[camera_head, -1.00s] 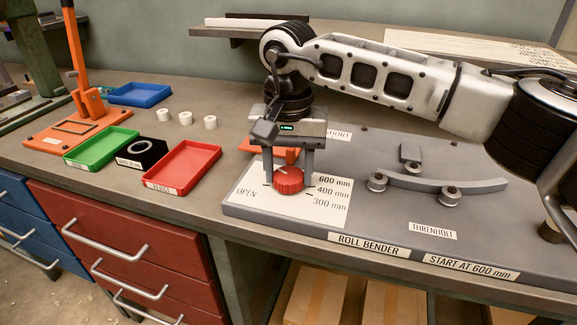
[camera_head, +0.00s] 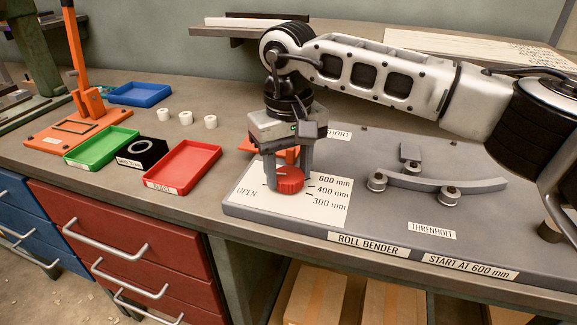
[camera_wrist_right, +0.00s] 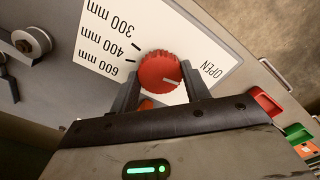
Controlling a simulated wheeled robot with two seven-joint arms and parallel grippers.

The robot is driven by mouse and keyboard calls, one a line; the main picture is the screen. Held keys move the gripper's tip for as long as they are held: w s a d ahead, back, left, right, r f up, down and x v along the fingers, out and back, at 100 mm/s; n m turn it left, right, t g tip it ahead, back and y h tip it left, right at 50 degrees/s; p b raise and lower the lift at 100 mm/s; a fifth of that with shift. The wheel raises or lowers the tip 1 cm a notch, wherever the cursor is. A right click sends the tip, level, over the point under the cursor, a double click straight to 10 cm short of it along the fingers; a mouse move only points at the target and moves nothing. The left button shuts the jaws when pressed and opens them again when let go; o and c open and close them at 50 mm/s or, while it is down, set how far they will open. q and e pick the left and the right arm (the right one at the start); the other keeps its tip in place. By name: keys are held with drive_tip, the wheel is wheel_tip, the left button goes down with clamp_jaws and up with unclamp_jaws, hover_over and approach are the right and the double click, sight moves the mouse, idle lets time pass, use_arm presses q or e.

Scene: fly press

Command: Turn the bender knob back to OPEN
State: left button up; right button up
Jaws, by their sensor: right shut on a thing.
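The red round bender knob (camera_head: 289,181) sits on the white dial plate (camera_head: 325,205) at the left end of the grey roll bender. My right gripper (camera_head: 288,170) points down over it and is shut on it, one finger on each side. In the right wrist view the knob (camera_wrist_right: 160,72) lies between the two fingers (camera_wrist_right: 160,85). The 300, 400 and 600 mm labels are on the other side. The finger hides part of the dial near OPEN. My left gripper is out of view.
Right of the knob are the bender's rollers with a curved grey strip (camera_head: 440,182). Left of it are a red tray (camera_head: 205,150), a black block with a ring (camera_head: 143,152), a green tray (camera_head: 100,146), a blue tray (camera_head: 139,94) and small white rings (camera_head: 186,118).

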sight(289, 174)
drive_tip(key=shift+w+r, duration=0.1)
drive_tip(key=shift+r, duration=0.05)
drive_tip(key=o, duration=1)
wheel_tip(289, 174, up, 16)
drive_tip(key=shift+p, duration=0.4)
